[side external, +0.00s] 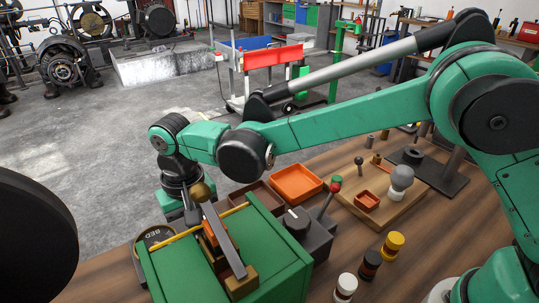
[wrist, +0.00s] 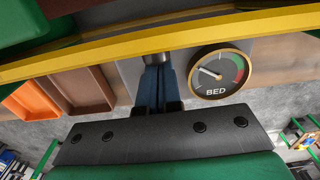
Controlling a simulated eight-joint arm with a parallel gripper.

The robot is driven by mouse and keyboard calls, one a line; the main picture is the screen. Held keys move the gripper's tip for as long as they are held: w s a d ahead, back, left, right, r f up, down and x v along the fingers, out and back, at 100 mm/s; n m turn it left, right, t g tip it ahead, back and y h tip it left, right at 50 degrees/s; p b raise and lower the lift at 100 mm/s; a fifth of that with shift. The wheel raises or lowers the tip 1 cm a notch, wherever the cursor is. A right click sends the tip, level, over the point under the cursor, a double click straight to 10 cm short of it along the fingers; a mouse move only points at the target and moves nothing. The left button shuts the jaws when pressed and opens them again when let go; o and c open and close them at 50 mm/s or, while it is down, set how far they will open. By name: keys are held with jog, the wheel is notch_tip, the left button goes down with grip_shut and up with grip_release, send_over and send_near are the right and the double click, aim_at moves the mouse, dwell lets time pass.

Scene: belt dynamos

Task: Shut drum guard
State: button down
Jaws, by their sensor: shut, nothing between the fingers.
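A green box-shaped housing (side external: 165,272) with a yellow edge strip stands at the front of the bench; I take it for the drum guard, but cannot tell for certain which panel swings. The yellow strip (wrist: 215,32) crosses the top of the wrist view, with green surface (wrist: 85,48) along it. My gripper (wrist: 158,68) is shut and empty, its fingers pointing at the strip; I cannot tell whether they touch. A grey bar (side external: 224,242) lies tilted over an orange part on the housing.
A round gauge marked BED (wrist: 217,73) is right of my fingers. An orange tray (side external: 296,183) and a brown tray (side external: 256,197) lie behind the housing. A grey box with a red-knobbed lever (side external: 335,183) stands to its right. Several small bottles (side external: 370,264) stand at front right.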

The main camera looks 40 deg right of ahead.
jog(key=shift+w, duration=0.1)
jog(key=w, duration=0.2)
jog(key=w+r, duration=0.1)
jog(key=w, duration=0.1)
notch_tip(320, 180, up, 9)
jog(key=w, duration=0.1)
jog(key=c, duration=0.9)
grip_release()
jog(key=shift+o, duration=1.4)
jog(key=s+d+f+y, duration=0.2)
jog(key=s+f+y, duration=0.1)
jog(key=s, duration=0.3)
jog(key=shift+s+f, duration=0.3)
jog(key=shift+f, duration=0.3)
jog(key=shift+y, duration=0.3)
jog(key=x, duration=0.5)
jog(key=shift+s+f, duration=0.15)
jog(key=shift+f, duration=0.15)
